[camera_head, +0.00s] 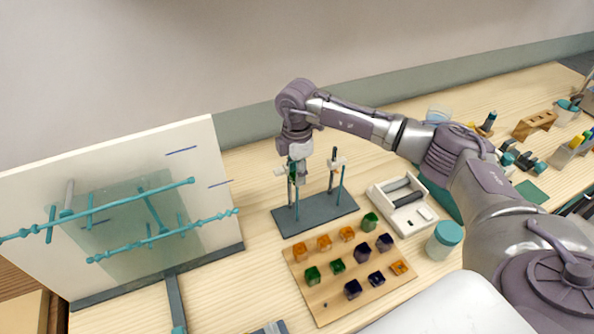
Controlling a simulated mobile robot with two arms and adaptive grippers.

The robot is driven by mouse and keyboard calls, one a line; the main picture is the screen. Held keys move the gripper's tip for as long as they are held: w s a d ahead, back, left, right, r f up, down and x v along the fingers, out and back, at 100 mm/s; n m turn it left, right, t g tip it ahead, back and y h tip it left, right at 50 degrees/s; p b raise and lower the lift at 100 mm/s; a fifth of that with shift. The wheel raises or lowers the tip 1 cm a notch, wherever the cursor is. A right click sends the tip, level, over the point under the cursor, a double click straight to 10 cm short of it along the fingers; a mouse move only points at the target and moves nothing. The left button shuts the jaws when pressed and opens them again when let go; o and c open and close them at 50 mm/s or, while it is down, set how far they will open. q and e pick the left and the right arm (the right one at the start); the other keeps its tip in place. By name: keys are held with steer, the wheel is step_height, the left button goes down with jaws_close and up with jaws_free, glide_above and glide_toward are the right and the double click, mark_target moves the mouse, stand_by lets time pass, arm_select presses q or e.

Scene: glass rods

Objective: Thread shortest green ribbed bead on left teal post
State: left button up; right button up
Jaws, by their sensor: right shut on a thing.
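My right gripper (296,176) points down over the grey stand at its left side. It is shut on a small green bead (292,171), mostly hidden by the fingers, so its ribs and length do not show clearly. The left teal post (297,208) rises from the stand (322,214) directly below the gripper. Its top runs up into the fingers, and I cannot tell whether the bead is around the post or just above or beside it. The right teal post (341,183) stands bare to the right. My left gripper is not in view.
A wooden bead board (330,308) in front holds several orange, purple and green beads. A white panel with teal rods (210,140) stands at left.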

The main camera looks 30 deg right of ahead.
step_height(320, 180, down, 8)
steer(key=b, duration=0.5)
stand_by(1.2)
stand_by(0.3)
